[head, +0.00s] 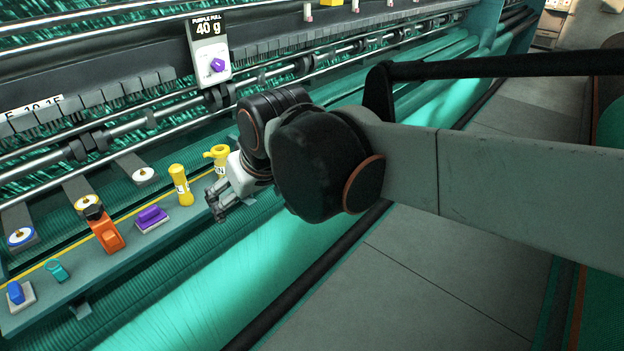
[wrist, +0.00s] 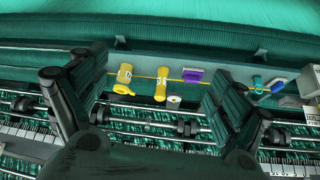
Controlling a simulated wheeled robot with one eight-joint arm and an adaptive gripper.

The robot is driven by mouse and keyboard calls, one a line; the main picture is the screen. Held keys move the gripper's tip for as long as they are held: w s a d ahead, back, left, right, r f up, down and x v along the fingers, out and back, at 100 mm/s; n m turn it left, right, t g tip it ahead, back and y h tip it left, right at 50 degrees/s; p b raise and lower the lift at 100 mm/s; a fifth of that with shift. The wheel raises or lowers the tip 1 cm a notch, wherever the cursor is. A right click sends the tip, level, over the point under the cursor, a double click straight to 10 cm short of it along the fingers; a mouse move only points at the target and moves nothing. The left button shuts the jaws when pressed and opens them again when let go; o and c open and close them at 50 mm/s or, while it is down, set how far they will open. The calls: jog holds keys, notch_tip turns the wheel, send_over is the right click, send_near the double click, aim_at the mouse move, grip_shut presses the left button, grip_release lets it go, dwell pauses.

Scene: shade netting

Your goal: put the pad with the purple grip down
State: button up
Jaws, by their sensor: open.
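The pad with the purple grip (head: 152,217) rests flat on the green ledge, left of the yellow bottle, in the head view. Its purple grip also shows in the wrist view (wrist: 193,75), beyond the gap between my fingers and towards the right finger. My gripper (head: 221,207) is over the ledge to the right of the pad, apart from it, near the yellow items. In the wrist view my gripper (wrist: 151,70) has its two fingers spread wide with nothing held between them.
A yellow bottle (head: 181,185) and a yellow spouted item (head: 217,157) stand between the pad and my gripper's side. An orange tool (head: 105,231), a teal item (head: 57,271) and a blue-gripped pad (head: 19,295) line the ledge leftward. Machine rods run behind.

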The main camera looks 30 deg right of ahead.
jog(key=s+d+f, duration=0.3)
jog(key=s+f, duration=0.1)
jog(key=s, duration=0.5)
jog(key=shift+s+f+m+t, duration=0.15)
jog(key=shift+s+m+t, duration=0.1)
jog(key=shift+m+t, duration=0.15)
jog(key=shift+f, duration=0.1)
notch_tip(320, 180, down, 18)
jog(key=b, duration=1.7)
jog(key=shift+r+b, duration=0.25)
jog(key=shift+b, duration=0.1)
jog(key=shift+r, duration=0.1)
